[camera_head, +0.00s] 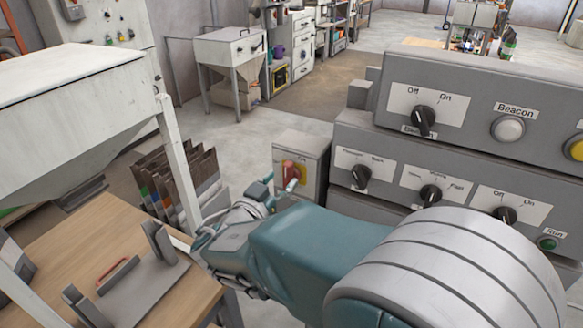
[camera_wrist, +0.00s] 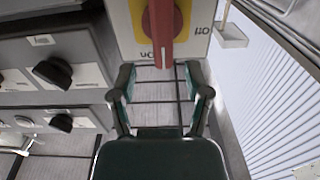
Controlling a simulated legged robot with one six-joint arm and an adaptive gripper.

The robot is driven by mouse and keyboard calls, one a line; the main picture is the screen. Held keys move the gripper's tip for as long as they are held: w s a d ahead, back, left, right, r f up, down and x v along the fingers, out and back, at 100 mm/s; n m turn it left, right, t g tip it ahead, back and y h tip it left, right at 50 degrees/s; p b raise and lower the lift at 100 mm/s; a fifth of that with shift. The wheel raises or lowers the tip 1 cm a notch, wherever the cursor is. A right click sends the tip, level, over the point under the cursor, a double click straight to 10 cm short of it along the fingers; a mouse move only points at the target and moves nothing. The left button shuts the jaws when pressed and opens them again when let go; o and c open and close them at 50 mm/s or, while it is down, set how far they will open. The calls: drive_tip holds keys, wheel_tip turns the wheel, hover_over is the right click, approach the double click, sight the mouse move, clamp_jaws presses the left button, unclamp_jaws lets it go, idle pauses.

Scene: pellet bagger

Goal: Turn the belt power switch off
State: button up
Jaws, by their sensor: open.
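A rotary switch with a red handle on a yellow plate (camera_head: 291,170) is on the front of a small grey box (camera_head: 311,146). In the wrist view the red handle (camera_wrist: 163,32) stands upright in the picture. Its lower end lies by the upside-down "On" label, with "Off" at the right. My gripper (camera_head: 278,187) is close in front of this switch. In the wrist view my gripper (camera_wrist: 160,75) is open, its fingers apart and empty, with the handle's end centred near the gap. I cannot tell whether they touch.
A grey control panel (camera_head: 463,165) with black knobs, a beacon lamp (camera_head: 508,129) and a green button (camera_head: 547,243) stands right of the box. Left are a hopper (camera_head: 75,90), folded bags (camera_head: 180,180) and a wooden table (camera_head: 125,225). Open floor lies behind.

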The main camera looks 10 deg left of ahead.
sight(285, 173)
drive_tip(key=w, duration=0.3)
drive_tip(key=shift+w+d+f, duration=0.1)
drive_tip(key=shift+w, duration=0.2)
drive_tip(key=shift+w+d, duration=0.1)
drive_tip(key=shift+w, duration=0.1)
drive_tip(key=shift+d, duration=0.45)
drive_tip(key=shift+a, duration=0.1)
clamp_jaws()
drive_tip(key=shift+a, duration=0.1)
